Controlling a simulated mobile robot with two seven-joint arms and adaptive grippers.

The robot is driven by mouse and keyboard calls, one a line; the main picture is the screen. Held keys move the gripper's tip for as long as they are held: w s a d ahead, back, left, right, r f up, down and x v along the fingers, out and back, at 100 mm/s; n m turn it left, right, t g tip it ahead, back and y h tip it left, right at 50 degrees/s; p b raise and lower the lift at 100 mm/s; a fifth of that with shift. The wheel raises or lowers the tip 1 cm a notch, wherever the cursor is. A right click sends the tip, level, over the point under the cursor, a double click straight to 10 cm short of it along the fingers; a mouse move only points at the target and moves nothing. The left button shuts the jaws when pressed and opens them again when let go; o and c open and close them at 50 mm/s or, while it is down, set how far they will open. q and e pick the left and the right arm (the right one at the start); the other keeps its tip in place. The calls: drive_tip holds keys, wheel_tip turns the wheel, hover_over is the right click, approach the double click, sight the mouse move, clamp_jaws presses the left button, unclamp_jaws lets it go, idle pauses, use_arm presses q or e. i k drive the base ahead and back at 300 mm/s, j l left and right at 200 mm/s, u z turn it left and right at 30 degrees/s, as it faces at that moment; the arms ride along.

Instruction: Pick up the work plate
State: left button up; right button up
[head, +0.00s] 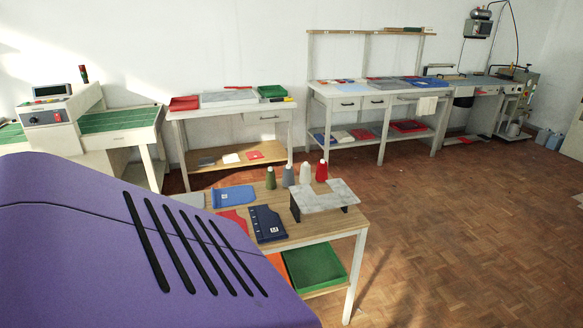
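A grey, marbled flat plate (330,196), which looks like the work plate, is on the near wooden table (305,232), at its right end. It is raised above the tabletop on dark supports. Another pale grey slab (228,99) lies on the white bench at the back; I cannot tell for certain which one is the work plate. Neither of my grippers shows in the head view.
Beside the raised plate stand several thread cones, one of them red (322,172). Blue (234,196), red and navy (267,224) fabric pieces lie to its left. A green tray (314,268) sits on the shelf below. The parquet floor (460,230) to the right is clear.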

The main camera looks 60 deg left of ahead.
sight(304, 199)
drive_tip(key=u, duration=1.7)
